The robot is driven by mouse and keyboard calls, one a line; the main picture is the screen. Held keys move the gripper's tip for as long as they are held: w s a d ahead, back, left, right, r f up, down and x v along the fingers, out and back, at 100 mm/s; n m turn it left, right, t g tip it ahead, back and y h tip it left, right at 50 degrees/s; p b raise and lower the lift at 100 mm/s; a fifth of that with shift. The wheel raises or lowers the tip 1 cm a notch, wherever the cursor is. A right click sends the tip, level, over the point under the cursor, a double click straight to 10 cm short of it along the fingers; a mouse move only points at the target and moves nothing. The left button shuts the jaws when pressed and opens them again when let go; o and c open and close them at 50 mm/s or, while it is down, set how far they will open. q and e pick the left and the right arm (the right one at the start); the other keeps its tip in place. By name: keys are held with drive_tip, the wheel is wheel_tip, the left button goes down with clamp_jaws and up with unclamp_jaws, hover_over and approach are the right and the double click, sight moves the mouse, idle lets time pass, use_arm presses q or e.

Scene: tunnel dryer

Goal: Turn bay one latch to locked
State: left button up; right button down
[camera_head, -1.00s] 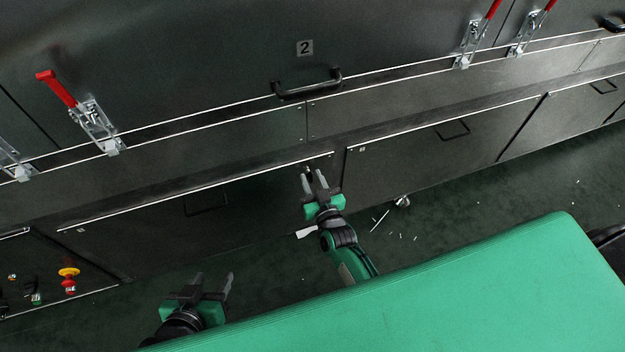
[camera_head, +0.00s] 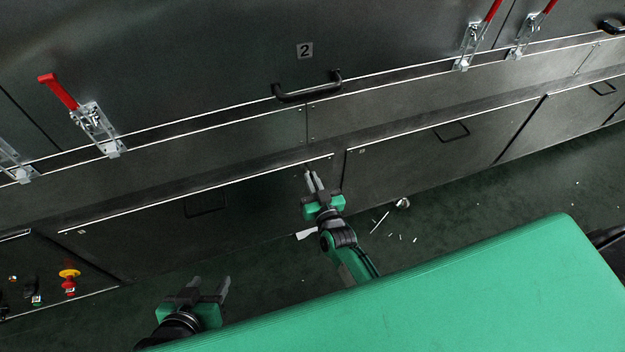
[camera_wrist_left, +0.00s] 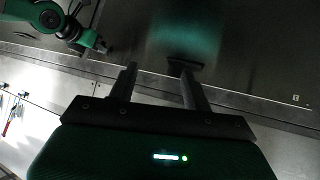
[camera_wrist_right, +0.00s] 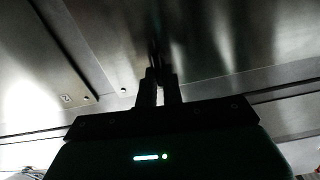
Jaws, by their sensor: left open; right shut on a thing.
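My right gripper (camera_head: 313,182) is at the seam between two lower panels, its fingers close together. In the right wrist view the right gripper (camera_wrist_right: 159,87) is shut on a small dark latch piece (camera_wrist_right: 158,65), mostly hidden between the fingertips. Its turned position cannot be told, nor can I read a bay one marking on it. My left gripper (camera_head: 209,284) is open and empty, low over the floor and apart from the panels. It also shows open in the left wrist view (camera_wrist_left: 157,82).
A red-handled clamp (camera_head: 97,129) is at upper left, with two more at upper right. Red and yellow buttons (camera_head: 69,280) are at lower left. White scraps lie on the floor (camera_head: 480,215).

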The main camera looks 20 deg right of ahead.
drive_tip(key=m, duration=0.2)
drive_tip(key=m+p, duration=0.1)
drive_tip(key=m, duration=0.3)
drive_tip(key=shift+d+f+m, duration=0.15)
drive_tip(key=shift+d+m, duration=0.15)
drive_tip(key=shift+m, duration=0.1)
drive_tip(key=shift+d+m, duration=0.1)
drive_tip(key=shift+m, duration=0.8)
drive_tip(key=shift+f+m, duration=0.15)
drive_tip(key=shift+m, duration=0.75)
use_arm(q)
drive_tip(key=shift+w+d+b, duration=0.1)
drive_tip(key=shift+d+b, duration=0.25)
drive_tip(key=shift+b, duration=0.4)
use_arm(e)
drive_tip(key=shift+d+f+m, duration=0.1)
drive_tip(key=shift+f+m, duration=0.05)
drive_tip(key=shift+m, duration=1.5)
drive_tip(key=shift+f+m, duration=0.1)
drive_tip(key=shift+m, duration=1.55)
